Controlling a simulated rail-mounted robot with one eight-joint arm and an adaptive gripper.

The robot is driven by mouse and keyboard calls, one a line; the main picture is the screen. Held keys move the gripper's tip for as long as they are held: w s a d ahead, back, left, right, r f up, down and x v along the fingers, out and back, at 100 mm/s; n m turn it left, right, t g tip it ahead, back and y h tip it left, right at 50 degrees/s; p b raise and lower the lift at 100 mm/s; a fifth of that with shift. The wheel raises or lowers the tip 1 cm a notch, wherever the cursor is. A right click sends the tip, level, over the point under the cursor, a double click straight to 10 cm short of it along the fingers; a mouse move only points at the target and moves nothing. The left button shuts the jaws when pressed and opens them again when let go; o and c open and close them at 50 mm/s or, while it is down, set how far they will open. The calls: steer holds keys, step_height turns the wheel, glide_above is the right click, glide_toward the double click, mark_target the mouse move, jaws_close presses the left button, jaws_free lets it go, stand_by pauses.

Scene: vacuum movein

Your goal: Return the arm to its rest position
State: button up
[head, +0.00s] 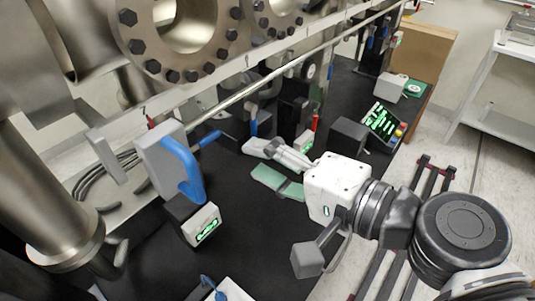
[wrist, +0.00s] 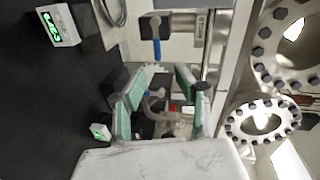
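My gripper (head: 268,165) is in the middle of the head view, above the black table (head: 240,245), at the end of my arm coming from the lower right. Its two green-padded fingers are apart. The wrist view also shows my gripper (wrist: 163,85) open, with nothing held between the fingers. Behind the gap there are small fittings and a red part (wrist: 172,107), apparently farther off. Whether any finger touches something behind it is hard to tell.
A grey device with a blue handle (head: 182,165) and a green-lit display (head: 203,226) stand left of my gripper. A dark box (head: 348,135) and a lit panel (head: 382,120) are beyond it. Large bolted flanges (head: 180,40) and a metal rail (head: 290,65) run along the back.

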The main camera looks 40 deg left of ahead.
steer(key=w+d+f+t+h, duration=0.2)
steer(key=w+d+f, duration=0.15)
steer(key=d, duration=0.25)
steer(key=w+d+f+t+h+b, duration=0.1)
steer(key=w+d+f+t+h, duration=0.15)
steer(key=w+d, duration=0.3)
steer(key=w+d+f+t+h, duration=0.1)
steer(key=w+d+f+h, duration=0.25)
steer(key=d, duration=0.25)
steer(key=d+f+h, duration=0.2)
steer(key=d+h, duration=0.2)
steer(key=d, duration=0.8)
steer(key=w+d+f+m+t+h+b, duration=0.1)
steer(key=d+f+h, duration=0.1)
steer(key=d, duration=1)
steer(key=shift+w+f+h, duration=0.2)
steer(key=shift+h, duration=0.7)
